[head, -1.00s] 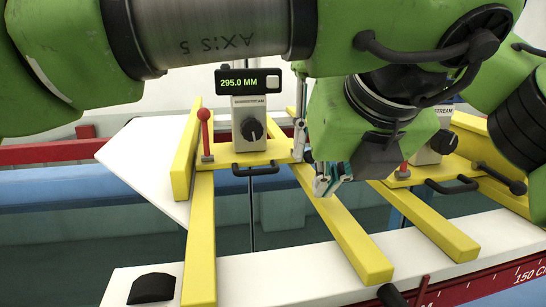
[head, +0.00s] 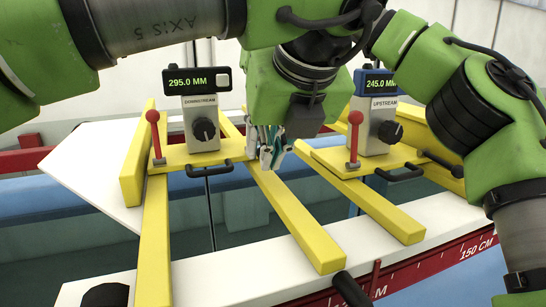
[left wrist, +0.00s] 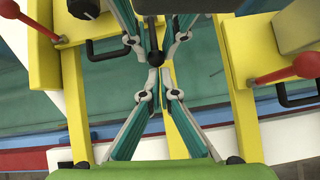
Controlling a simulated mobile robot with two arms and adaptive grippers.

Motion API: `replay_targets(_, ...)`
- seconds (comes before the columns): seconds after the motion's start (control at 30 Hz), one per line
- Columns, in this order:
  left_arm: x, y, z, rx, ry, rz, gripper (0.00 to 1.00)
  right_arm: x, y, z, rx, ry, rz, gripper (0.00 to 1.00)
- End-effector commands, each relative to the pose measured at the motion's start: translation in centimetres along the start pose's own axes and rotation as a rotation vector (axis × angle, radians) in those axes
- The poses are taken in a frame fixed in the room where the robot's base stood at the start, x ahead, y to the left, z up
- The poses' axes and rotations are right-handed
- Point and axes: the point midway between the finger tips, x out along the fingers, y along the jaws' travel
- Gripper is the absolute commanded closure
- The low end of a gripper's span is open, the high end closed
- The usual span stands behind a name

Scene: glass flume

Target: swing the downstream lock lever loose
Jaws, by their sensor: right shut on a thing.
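The downstream carriage is a yellow plate (head: 180,155) with a grey box (head: 201,122) marked DOWNSTREAM, on the left in the head view. Its lock lever (head: 157,138), a red stem with a red ball, stands nearly upright at the plate's left side. It also shows at the upper left in the left wrist view (left wrist: 12,10). My left gripper (head: 268,158) hangs to the right of this carriage, apart from the lever. In the left wrist view its fingers (left wrist: 157,18) spread apart; a dark rod with a ball end shows between them, unclear what. My right gripper is out of view.
The upstream carriage with its own red lever (head: 354,138) stands to the right. Yellow rails (head: 295,220) run forward over the flume's white edge (head: 400,245). Black loop handles (head: 209,169) project from the carriages. A white board (head: 85,175) lies at the left.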

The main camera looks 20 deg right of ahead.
Motion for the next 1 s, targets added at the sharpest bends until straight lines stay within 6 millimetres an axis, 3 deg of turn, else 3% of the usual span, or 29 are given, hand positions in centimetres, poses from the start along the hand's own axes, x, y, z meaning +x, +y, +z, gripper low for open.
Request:
replay_targets(0.03,-0.2,0.2,1.1,-0.012,-0.019,-0.002,1.00,-0.1,0.2,-0.1,-0.005,0.001,0.002,1.00)
replay_targets(0.27,-0.2,0.3,1.3,-0.016,-0.023,-0.002,1.00,0.0,0.3,-0.3,-0.009,0.008,0.000,1.00)
replay_targets(0.3,-0.2,0.4,1.3,-0.016,-0.022,-0.002,1.00,0.0,0.2,-0.3,-0.009,0.009,-0.001,0.77)
replay_targets(0.67,-0.2,0.2,1.0,-0.011,-0.017,-0.001,1.00,-0.3,0.1,0.1,-0.015,-0.013,0.015,0.77)
replay_targets(0.8,-0.2,0.2,0.9,-0.010,-0.016,-0.001,1.00,-2.7,-0.3,1.9,-0.079,-0.132,0.109,0.77)
replay_targets(0.87,-0.2,0.2,0.9,-0.010,-0.016,-0.001,1.00,-4.5,1.6,1.9,-0.124,-0.177,0.214,0.77)
replay_targets(0.97,-0.2,0.2,0.9,-0.010,-0.015,-0.001,1.00,-9.2,5.2,1.3,-0.198,-0.262,0.445,0.77)
replay_targets(1.0,-0.2,0.2,0.9,-0.009,-0.015,-0.001,1.00,-11.6,6.5,0.8,-0.227,-0.300,0.545,0.77)
